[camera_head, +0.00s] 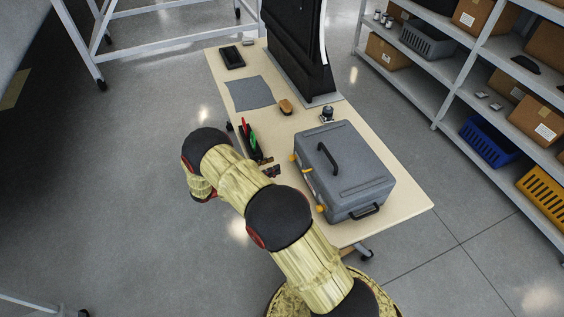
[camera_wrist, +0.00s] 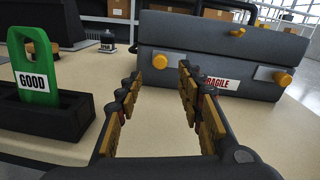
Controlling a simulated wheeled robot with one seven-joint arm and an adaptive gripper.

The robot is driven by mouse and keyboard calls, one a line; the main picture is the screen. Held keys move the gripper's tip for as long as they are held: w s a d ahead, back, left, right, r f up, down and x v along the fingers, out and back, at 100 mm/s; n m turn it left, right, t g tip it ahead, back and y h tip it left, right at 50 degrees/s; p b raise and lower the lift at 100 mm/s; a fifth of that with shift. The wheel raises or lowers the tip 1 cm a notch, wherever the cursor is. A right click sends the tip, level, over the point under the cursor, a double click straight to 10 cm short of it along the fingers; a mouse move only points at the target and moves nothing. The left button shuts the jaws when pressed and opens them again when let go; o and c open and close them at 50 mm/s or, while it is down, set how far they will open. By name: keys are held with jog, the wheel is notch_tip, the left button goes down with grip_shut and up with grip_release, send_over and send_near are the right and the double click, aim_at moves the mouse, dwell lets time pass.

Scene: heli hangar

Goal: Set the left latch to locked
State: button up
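A closed grey case (camera_head: 350,180) stands on the table, its latch side facing my gripper. In the wrist view the case (camera_wrist: 210,55) has a left latch with a yellow-orange knob (camera_wrist: 160,62) and a right latch with a similar knob (camera_wrist: 284,79). The left latch (camera_head: 293,157) is the farther one in the head view; the right latch (camera_head: 321,208) is nearer. My gripper (camera_wrist: 160,78) is open and empty, its fingers apart before the left latch. No contact is visible. Which setting the left latch is in, I cannot tell.
A dark holder with a green "GOOD" tag (camera_wrist: 38,68) stands left of my gripper. A small yellow part (camera_wrist: 238,32) is higher on the case. A brush (camera_head: 286,107), a grey mat (camera_head: 249,93) and a tall black panel (camera_head: 296,45) occupy the table's far part. Shelves stand at right.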

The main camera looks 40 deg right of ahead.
aim_at(293, 158)
jog(key=d, duration=0.3)
jog(key=s+d+b, duration=0.1)
jog(key=d, duration=0.2)
jog(key=shift+s+d, duration=0.2)
jog(key=shift+d, duration=0.2)
jog(key=shift+c, duration=0.7)
jog(key=c, duration=0.7)
grip_shut()
